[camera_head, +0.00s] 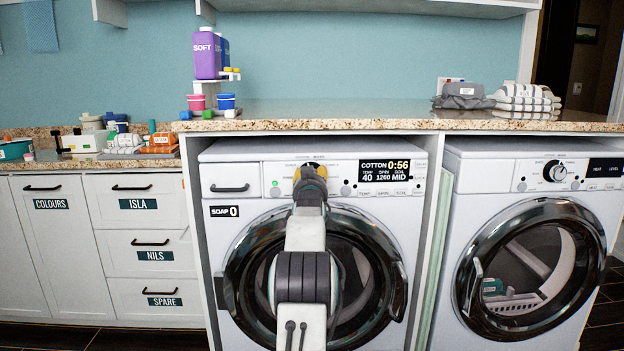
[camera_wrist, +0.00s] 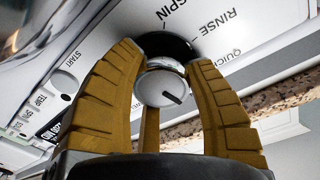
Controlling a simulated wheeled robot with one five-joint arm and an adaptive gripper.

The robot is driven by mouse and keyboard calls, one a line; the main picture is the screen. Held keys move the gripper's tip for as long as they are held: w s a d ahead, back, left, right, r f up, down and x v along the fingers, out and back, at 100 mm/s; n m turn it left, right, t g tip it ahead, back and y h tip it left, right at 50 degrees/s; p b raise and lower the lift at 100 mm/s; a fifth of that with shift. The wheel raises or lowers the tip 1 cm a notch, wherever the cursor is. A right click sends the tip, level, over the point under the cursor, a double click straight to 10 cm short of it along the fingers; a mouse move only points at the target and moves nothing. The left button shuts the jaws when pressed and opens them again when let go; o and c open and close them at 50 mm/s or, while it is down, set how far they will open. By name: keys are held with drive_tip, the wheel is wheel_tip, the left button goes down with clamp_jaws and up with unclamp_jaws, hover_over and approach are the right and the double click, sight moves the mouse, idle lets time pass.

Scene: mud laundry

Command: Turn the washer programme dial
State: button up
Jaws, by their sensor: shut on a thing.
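The washer (camera_head: 240,160) is the left machine under the counter. Its display (camera_head: 386,170) reads COTTON 0:56, 40, 1200, MID. My gripper (camera_head: 312,172) is at the control panel, in front of the programme dial, which it mostly hides in the head view. In the wrist view the silver round dial (camera_wrist: 160,85) sits between the tan fingers of my gripper (camera_wrist: 163,72), which are shut on it from both sides. A dark pointer mark on the dial face points to the lower right. The labels SPIN, RINSE and QUICK show around it.
A second machine (camera_head: 534,230) with its own dial (camera_head: 556,172) stands to the right. The granite counter (camera_head: 360,117) runs above both; a purple SOFT bottle (camera_head: 206,55) and folded towels (camera_head: 525,98) stand on it. Drawers (camera_head: 148,252) are at the left.

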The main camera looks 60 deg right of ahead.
drive_tip(key=shift+w+a+f, duration=0.1)
drive_tip(key=shift+w+f, duration=0.2)
drive_tip(key=shift+f, duration=0.3)
drive_tip(key=o, duration=0.9)
drive_tip(key=shift+w+a, duration=0.1)
drive_tip(key=o, duration=0.3)
drive_tip(key=shift+r, duration=0.3)
drive_tip(key=shift+s, duration=0.2)
drive_tip(key=v, duration=1.1)
drive_tip(key=shift+a, duration=0.4)
drive_tip(key=shift+s, duration=0.15)
